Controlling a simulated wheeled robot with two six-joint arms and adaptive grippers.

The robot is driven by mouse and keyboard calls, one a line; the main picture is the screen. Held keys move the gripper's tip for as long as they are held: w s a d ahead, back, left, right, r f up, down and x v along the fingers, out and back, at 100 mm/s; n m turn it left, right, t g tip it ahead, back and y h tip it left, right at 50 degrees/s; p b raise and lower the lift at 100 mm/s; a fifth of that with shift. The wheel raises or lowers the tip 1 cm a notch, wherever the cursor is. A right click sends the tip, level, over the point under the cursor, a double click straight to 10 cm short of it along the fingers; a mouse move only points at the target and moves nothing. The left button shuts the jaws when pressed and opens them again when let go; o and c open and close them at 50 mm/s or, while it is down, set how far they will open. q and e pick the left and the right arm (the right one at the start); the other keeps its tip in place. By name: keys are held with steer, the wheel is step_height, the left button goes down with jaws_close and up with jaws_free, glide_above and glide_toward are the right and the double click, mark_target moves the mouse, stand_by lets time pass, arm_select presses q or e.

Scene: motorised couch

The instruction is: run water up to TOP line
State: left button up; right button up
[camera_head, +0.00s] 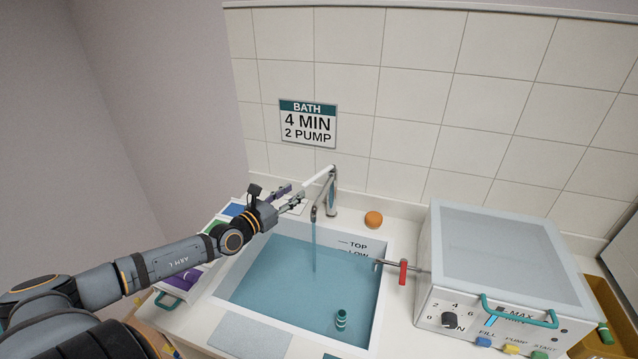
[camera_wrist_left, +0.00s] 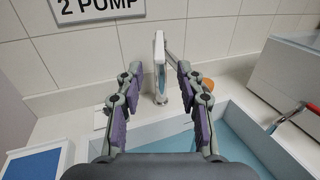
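The sink basin (camera_head: 375,300) holds blue water (camera_head: 275,275). A thin blue stream (camera_head: 314,250) falls into it from the chrome faucet (camera_head: 331,200). The TOP mark (camera_head: 357,245) shows on the back wall above the water. The LOW lettering (camera_head: 358,254) below it is partly cut off at the water's edge. My left gripper (camera_head: 300,198) is open beside the faucet's pale lever (camera_head: 319,178). In the left wrist view the lever (camera_wrist_left: 159,50) shows between the two spread fingertips (camera_wrist_left: 158,75); whether they touch it cannot be told. My right gripper is out of view.
A white machine (camera_head: 500,260) with a dial and coloured buttons stands right of the basin. A pipe with a red handle (camera_head: 403,272) joins it to the basin. An orange round object (camera_head: 373,219) sits behind. A green cylinder (camera_head: 341,319) is in the basin.

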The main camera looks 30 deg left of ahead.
mark_target(312, 178)
arm_select(q)
steer(key=w+b, duration=0.1)
steer(key=w, duration=0.2)
steer(key=w+b, duration=0.2)
steer(key=w, duration=0.1)
steer(key=w+b, duration=0.1)
steer(key=w, duration=0.2)
steer(key=shift+d+b, duration=0.35)
steer(key=shift+b, duration=0.05)
steer(key=shift+w, duration=0.55)
steer(key=shift+d, duration=0.15)
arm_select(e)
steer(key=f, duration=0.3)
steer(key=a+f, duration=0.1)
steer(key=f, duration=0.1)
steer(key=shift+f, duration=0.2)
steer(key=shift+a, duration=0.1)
arm_select(q)
steer(key=c, duration=0.4)
jaws_close()
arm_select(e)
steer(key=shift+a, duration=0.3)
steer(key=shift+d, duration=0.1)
